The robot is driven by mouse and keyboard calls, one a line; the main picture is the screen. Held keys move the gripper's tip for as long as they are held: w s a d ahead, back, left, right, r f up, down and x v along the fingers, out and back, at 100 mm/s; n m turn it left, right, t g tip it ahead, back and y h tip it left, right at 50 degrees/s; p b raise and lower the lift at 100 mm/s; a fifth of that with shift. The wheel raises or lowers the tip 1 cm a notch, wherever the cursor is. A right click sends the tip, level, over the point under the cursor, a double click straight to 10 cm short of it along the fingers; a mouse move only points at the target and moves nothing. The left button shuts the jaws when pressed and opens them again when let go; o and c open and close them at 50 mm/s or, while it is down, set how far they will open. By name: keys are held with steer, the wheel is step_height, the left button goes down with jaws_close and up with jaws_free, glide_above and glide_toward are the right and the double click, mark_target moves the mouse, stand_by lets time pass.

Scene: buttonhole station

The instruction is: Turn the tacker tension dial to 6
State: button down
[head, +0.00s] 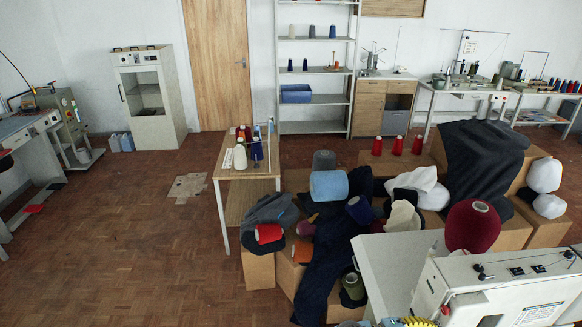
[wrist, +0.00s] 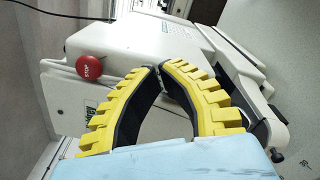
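A white sewing machine (head: 500,290), which looks like the tacker, stands at the lower right of the head view. In the wrist view its white housing (wrist: 205,40) fills the middle behind my gripper, with a red STOP button (wrist: 89,67) at its left. Small dark knobs (head: 481,271) sit on its top in the head view. I cannot tell which part is the tension dial, and no numbers are readable. My gripper (wrist: 160,68) has yellow ribbed fingers with tips together and nothing visible between them. Only a bit of yellow (head: 416,322) shows at the head view's bottom edge.
A pale table top (head: 395,265) lies beside the machine. Boxes (head: 258,270) with cloth and yarn cones stand left of it. A small wooden table (head: 235,172) stands further left. The parquet floor (head: 140,230) at the left is mostly clear.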

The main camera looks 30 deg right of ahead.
steer(key=shift+s+d, duration=0.2)
steer(key=shift+d, duration=0.15)
steer(key=shift+f, duration=0.1)
steer(key=shift+s+f, duration=0.35)
steer(key=shift+f, duration=0.1)
stand_by(0.6)
steer(key=shift+a+f, duration=0.1)
steer(key=shift+f, duration=0.15)
steer(key=shift+s+a+f, duration=0.1)
steer(key=shift+s+f, duration=0.05)
steer(key=shift+f, duration=0.15)
steer(key=shift+s+a+r+p, duration=0.15)
steer(key=shift+s+p, duration=0.05)
steer(key=shift+p, duration=0.15)
steer(key=v, duration=0.6)
steer(key=shift+s+p, duration=0.1)
steer(key=shift+p, duration=0.25)
